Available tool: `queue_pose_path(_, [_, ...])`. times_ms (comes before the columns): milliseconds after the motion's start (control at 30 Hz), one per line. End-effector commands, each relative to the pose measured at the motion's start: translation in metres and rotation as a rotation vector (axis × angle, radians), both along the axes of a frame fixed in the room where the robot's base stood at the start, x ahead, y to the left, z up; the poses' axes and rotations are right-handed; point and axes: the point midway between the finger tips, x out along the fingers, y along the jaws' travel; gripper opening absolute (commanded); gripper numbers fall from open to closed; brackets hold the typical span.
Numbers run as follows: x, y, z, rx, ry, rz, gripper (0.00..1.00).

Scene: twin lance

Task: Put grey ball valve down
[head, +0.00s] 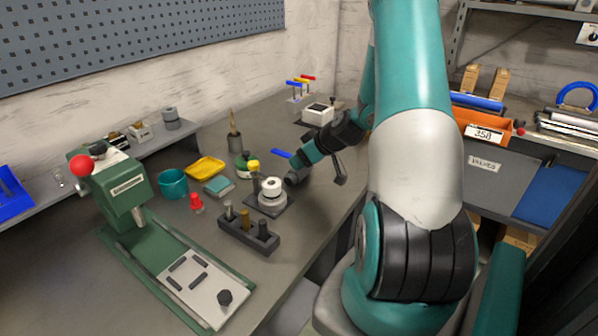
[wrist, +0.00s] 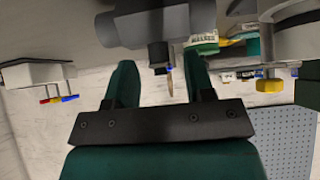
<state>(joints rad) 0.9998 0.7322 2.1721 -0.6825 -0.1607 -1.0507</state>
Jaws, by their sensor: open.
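The grey ball valve (wrist: 150,27) shows as a dark grey body at the top of the wrist view, with its stem reaching down between the fingertips. In the head view, a grey round end (head: 292,179) and a blue handle (head: 281,153) show beside my gripper (head: 303,168), low over the bench. My gripper (wrist: 158,68) is open, with one teal finger on each side of the valve's lower part. Whether the fingers touch it is unclear. The valve's underside is hidden, so I cannot tell whether it rests fully on the bench.
A fixture with a white ring (head: 271,190) stands close left of my gripper. A dark block with pegs (head: 249,233) is in front of it. A white box (head: 318,113) and a stand with coloured handles (head: 300,88) are behind. A green press (head: 125,190) stands left.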

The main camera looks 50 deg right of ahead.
Motion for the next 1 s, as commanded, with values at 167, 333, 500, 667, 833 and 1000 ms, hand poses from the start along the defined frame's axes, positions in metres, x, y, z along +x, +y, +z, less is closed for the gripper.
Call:
queue_pose_path(167, [0.0, 0.0, 0.0, 0.001, 0.0, -0.001, 0.28])
queue_pose_path(333, [0.0, 0.0, 0.0, 0.001, 0.0, 0.0, 0.0])
queue_pose_path(500, [0.0, 0.0, 0.001, 0.001, -0.001, -0.001, 0.0])
queue_pose_path(667, [0.0, 0.0, 0.002, 0.0, -0.001, 0.0, 0.0])
queue_pose_path(833, [0.0, -0.001, 0.013, -0.001, -0.002, 0.0, 0.0])
queue_pose_path(1000, [0.0, -0.001, 0.046, -0.007, -0.006, 0.001, 0.0])
